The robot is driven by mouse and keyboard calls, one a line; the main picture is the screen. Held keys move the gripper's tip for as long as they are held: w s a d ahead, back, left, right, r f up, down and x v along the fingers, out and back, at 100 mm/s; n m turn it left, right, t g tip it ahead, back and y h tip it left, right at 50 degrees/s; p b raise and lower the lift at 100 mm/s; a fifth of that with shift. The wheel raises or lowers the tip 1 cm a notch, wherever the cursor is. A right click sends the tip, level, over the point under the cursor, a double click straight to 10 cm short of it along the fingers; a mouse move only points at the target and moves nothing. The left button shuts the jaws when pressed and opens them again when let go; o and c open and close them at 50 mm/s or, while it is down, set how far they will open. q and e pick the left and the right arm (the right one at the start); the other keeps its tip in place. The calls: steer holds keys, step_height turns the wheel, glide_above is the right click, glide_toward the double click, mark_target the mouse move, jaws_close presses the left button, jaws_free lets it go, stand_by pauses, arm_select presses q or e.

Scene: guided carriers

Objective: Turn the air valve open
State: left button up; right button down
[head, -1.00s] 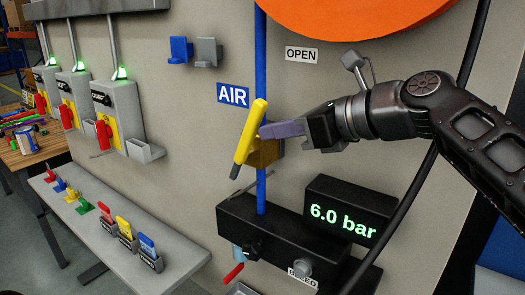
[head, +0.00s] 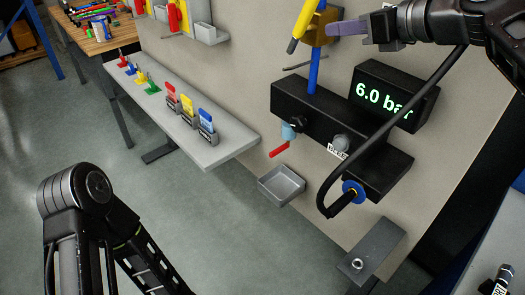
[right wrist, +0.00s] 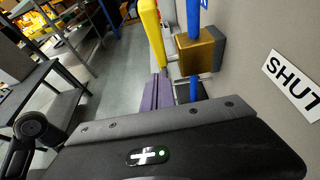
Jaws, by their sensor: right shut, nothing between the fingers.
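The air valve has a yellow lever (head: 304,20) on a brass body (head: 320,27), set on a blue pipe (head: 314,70). The lever runs roughly along the pipe, with its dark tip down. My right gripper (head: 334,28) has purple fingers, shut and empty, beside the brass body. The right wrist view shows the fingers (right wrist: 158,92) below the yellow lever (right wrist: 151,35), near the brass body (right wrist: 202,52); I cannot tell if they touch. A SHUT sign (right wrist: 292,80) is on the panel there. My left gripper is out of view; only its arm shows.
A display (head: 393,97) reads 6.0 bar above a black unit (head: 320,125) with a red lever (head: 279,149). A black hose (head: 395,125) loops beside it. A grey shelf (head: 190,125) holds coloured tags. A small grey tray (head: 282,184) sits below. The floor at left is open.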

steer(key=s+d+b, duration=0.4)
steer(key=s+d, duration=0.3)
steer(key=s, duration=0.2)
steer(key=w+a+f+n+h, duration=0.1)
steer(key=w+a+f+n, duration=0.15)
steer(key=f+n, duration=0.2)
steer(key=w+a+f+n+h+b, duration=0.1)
steer(key=w+a+f+n, duration=0.1)
steer(key=a+f+n, duration=0.3)
steer(key=w+a+f+n+h, duration=0.1)
steer(key=w+f+n, duration=0.1)
steer(key=f+n, duration=0.3)
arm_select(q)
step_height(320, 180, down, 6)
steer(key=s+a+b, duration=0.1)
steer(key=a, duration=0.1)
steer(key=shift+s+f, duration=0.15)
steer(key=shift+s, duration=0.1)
arm_select(e)
steer(key=s+a+f+n+t, duration=0.1)
steer(key=a+f+n, duration=0.8)
steer(key=a+n, duration=0.4)
steer(key=shift+s+a+n+y, duration=0.15)
steer(key=shift+a+n+y, duration=0.15)
steer(key=shift+n+y, duration=0.15)
